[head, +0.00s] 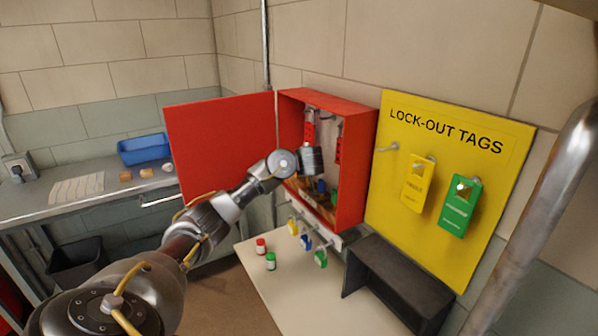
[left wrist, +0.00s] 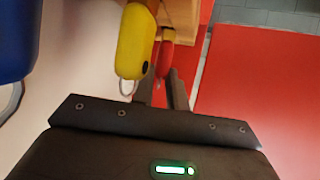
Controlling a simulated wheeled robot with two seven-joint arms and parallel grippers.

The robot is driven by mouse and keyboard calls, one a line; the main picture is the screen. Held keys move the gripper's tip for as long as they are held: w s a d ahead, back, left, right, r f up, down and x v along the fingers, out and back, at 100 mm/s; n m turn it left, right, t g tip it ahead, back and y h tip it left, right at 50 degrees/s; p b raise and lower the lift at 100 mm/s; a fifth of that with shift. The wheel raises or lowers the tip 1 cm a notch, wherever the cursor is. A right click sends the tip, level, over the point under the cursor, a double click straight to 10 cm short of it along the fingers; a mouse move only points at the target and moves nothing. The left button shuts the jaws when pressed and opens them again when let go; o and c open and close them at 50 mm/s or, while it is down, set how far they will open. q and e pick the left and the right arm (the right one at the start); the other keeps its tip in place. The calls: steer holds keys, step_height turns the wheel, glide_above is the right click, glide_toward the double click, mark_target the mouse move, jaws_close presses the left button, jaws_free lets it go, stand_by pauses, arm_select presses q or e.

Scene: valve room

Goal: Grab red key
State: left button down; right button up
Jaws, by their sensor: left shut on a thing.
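The red key (left wrist: 166,52) shows as a rounded red piece between my left fingertips in the left wrist view, partly hidden by a yellow tagged piece and by the fingers. My left gripper (left wrist: 164,90) is shut on it. A yellow piece (left wrist: 133,42) with a metal loop hangs just left of the fingers. In the head view my left gripper is at the open front of the red cabinet (head: 358,170), its fingertips and the red key hidden there. My right gripper is not in view.
The red cabinet door (head: 220,142) stands open to the left. Blue and green key-like pieces (head: 320,258) hang below the cabinet. Red and green small bottles (head: 270,262) stand on the table (head: 285,290). A dark box (head: 400,285) and yellow tag board (head: 440,240) are to the right.

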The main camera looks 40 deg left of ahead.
arm_select(q)
steer(key=shift+r+b, duration=0.35)
steer(key=shift+r, duration=0.2)
steer(key=s+a+r+b, duration=0.1)
steer(key=s+r, duration=0.3)
steer(key=s+a+r+b, duration=0.1)
steer(key=s+r+b, duration=0.1)
steer(key=s+r, duration=0.2)
steer(key=s+a+r+b, duration=0.1)
steer(key=s+a+r, duration=0.1)
steer(key=s, duration=0.3)
steer(key=shift+s+r, duration=0.15)
steer(key=shift+r, duration=0.75)
